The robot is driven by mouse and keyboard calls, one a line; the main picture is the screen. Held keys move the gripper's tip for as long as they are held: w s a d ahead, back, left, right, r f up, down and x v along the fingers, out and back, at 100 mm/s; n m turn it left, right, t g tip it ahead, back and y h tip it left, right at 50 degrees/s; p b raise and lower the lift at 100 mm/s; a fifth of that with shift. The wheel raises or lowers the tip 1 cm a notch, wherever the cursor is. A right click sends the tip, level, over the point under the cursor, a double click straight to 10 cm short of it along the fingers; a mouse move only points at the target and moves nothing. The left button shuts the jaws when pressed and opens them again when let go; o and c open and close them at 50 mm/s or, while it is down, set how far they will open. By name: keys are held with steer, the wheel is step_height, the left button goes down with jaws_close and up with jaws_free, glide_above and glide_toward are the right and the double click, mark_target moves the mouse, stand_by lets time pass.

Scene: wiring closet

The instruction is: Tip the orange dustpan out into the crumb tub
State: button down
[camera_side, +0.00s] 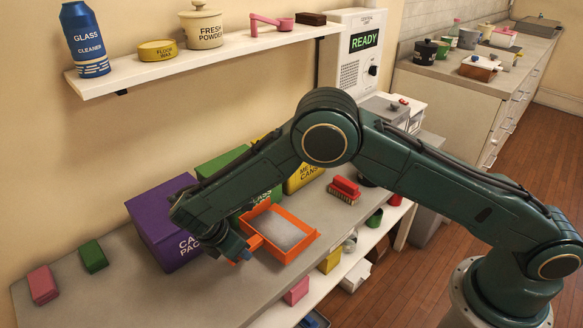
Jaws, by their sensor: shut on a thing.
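The orange dustpan (297,252) is in the middle of the side view, with a flat layer of grey-white crumbs (276,231) in its pan. The pan looks about level, over the grey bench top. My gripper (248,250) is at the pan's left end, shut on its orange handle, and partly hidden by my wrist. I cannot tell how far the pan is above the bench. Behind my gripper stand a purple bin (148,222) with partly hidden lettering, a green bin (222,161) lettered "GLASS" and a yellow bin (305,174). I cannot make out which container is the crumb tub.
A red brush (344,188) lies right of the dustpan. Pink (43,285) and green (93,257) sponges lie at the bench's left. The wall shelf (130,83) holds a blue bottle and pots. A lower shelf (330,283) holds small items. The bench's front left is clear.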

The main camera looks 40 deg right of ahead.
steer(key=shift+r, duration=2.35)
step_height(320, 180, up, 12)
steer(key=w+d+m+g, duration=0.1)
steer(key=w+d+m, duration=0.1)
steer(key=d, duration=1.7)
steer(key=w+d+m+g, duration=0.1)
steer(key=w+d+m, duration=0.15)
steer(key=d, duration=1.65)
step_height(320, 180, down, 11)
steer(key=shift+r, duration=0.2)
steer(key=shift+w+r+y, duration=0.1)
steer(key=shift+r+y, duration=0.05)
steer(key=shift+y, duration=0.15)
